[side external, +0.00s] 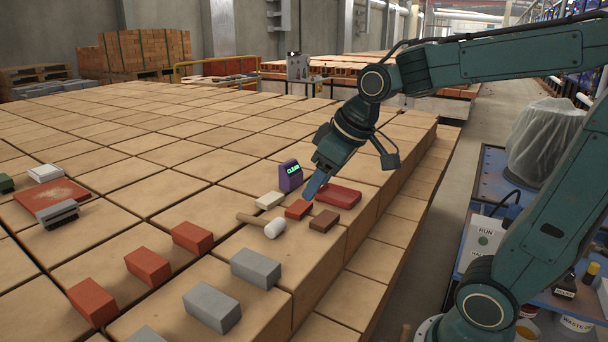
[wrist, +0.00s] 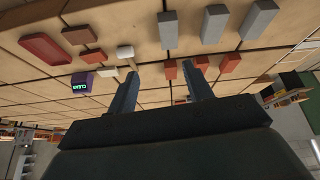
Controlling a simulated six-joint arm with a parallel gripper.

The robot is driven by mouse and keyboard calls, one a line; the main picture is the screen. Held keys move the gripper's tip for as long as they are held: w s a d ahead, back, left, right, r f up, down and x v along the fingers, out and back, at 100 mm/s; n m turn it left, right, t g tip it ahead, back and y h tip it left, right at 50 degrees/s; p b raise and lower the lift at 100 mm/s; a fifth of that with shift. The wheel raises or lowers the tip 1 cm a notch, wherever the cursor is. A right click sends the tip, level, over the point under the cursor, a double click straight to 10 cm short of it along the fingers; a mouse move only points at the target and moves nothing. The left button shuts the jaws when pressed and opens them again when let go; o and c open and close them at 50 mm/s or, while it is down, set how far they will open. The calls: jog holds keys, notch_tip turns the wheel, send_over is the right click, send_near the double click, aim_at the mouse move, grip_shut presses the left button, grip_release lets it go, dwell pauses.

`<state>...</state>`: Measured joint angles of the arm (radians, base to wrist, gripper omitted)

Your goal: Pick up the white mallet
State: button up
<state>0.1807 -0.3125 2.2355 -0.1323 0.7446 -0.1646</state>
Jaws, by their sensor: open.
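The white mallet has a white head (side external: 275,229) and a pale wooden handle (side external: 250,219). It lies on the tan block surface, handle pointing left in the side view. Its head (wrist: 125,51) also shows in the wrist view, left of my fingers, and its handle runs close to the left fingertip. My gripper (side external: 313,188) is above the surface, up and to the right of the mallet in the side view. In the wrist view, my gripper (wrist: 160,68) has its two fingers spread wide apart with nothing held between them.
A red brick (side external: 298,209), a brown brick (side external: 324,220), a cream block (side external: 270,200), a purple display box (side external: 290,176) and a red tray-like piece (side external: 338,195) crowd around the mallet. Grey blocks (side external: 256,268) and red bricks (side external: 192,237) lie nearer the camera. The surface's back is clear.

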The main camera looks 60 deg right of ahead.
jog(key=w+d+f, duration=0.4)
jog(key=w+d, duration=0.2)
jog(key=w, duration=0.5)
jog(key=n+y, duration=0.1)
send_near(259, 222)
jog(key=shift+w+d+f, duration=0.15)
jog(key=shift+w+f, duration=0.35)
jog(key=shift+f, duration=0.4)
jog(key=shift+w+d+f, duration=0.15)
jog(key=shift+w+f, duration=0.35)
jog(key=shift+f, duration=0.4)
jog(key=shift+x, duration=2.55)
grip_shut()
